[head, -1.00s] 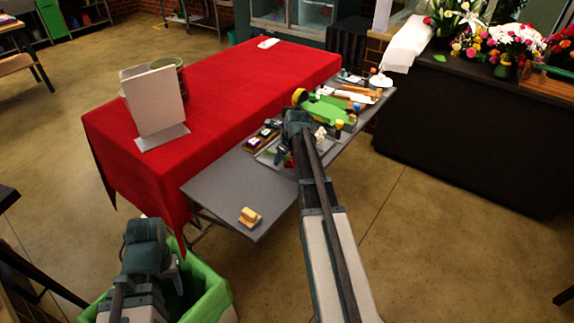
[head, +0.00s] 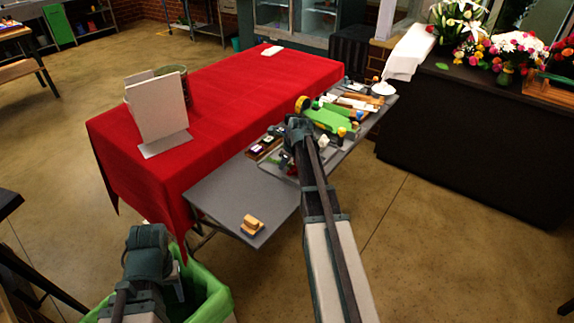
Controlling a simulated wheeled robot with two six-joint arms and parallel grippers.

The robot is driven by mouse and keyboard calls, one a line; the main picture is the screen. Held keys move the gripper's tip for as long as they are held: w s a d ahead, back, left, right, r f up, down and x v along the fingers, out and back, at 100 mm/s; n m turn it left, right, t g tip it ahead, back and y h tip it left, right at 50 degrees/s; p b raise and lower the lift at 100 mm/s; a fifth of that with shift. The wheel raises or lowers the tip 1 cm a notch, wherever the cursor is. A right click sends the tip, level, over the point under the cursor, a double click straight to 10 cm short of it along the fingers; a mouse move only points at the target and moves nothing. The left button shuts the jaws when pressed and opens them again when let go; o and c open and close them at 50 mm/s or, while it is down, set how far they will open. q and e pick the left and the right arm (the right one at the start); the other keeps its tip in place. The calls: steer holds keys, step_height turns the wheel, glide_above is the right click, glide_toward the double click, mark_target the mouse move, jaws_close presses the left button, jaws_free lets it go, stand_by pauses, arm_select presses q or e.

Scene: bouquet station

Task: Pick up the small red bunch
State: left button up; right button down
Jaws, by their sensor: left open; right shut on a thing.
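My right gripper (head: 287,159) is over the grey side table, at its tray. Its arm and wrist hide most of what is at the fingertips. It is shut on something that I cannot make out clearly. A small patch of red and green shows right by the fingers; I cannot tell whether this is the small red bunch or whether it is held. My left gripper (head: 179,283) is open and empty, low over the green-lined bin (head: 215,290) at the lower left.
The grey side table (head: 225,195) holds a small yellow-tan block (head: 251,223), a green tool (head: 325,118) and several small items. A red-covered table (head: 225,95) with a white board (head: 158,105) stands behind. Flowers (head: 515,48) stand on the dark counter (head: 470,130) at right.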

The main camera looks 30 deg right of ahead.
steer(key=shift+r+p, duration=0.45)
steer(key=shift+r, duration=0.05)
step_height(320, 180, up, 3)
steer(key=p, duration=0.2)
steer(key=shift+f+p, duration=0.15)
steer(key=shift+p, duration=0.2)
steer(key=s+d, duration=0.3)
steer(key=s, duration=0.4)
steer(key=s+d+r+p, duration=0.1)
steer(key=s+d, duration=0.3)
steer(key=s, duration=0.3)
steer(key=shift+d+r, duration=0.15)
steer(key=shift+d, duration=0.15)
